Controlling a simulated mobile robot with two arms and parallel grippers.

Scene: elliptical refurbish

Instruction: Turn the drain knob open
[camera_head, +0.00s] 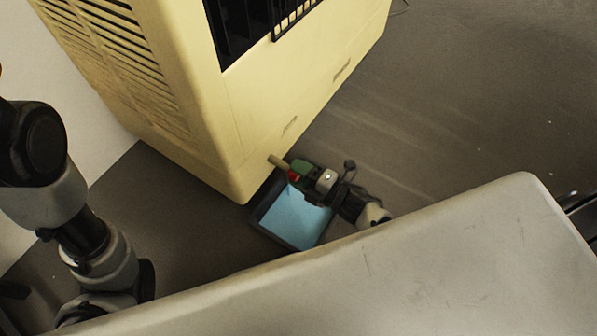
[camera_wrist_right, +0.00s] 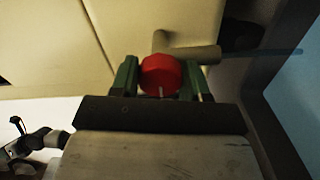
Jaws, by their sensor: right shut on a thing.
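The red drain knob (camera_wrist_right: 160,74) sits on a tan drain pipe (camera_wrist_right: 195,54) that comes out low on the yellow machine. My right gripper (camera_wrist_right: 160,80) is shut on the knob, with a green finger on each side of it. In the head view the red knob (camera_head: 293,176) shows partly beside my right gripper (camera_head: 298,172), near the machine's lower corner. My left arm comes in at the left of the head view; its gripper is not in view.
The yellow machine (camera_head: 190,90) stands behind the knob. A dark tray (camera_head: 262,215) holding light blue water (camera_head: 297,215) sits on the floor below the pipe. My pale body edge fills the front. The floor (camera_head: 450,110) to the right is clear.

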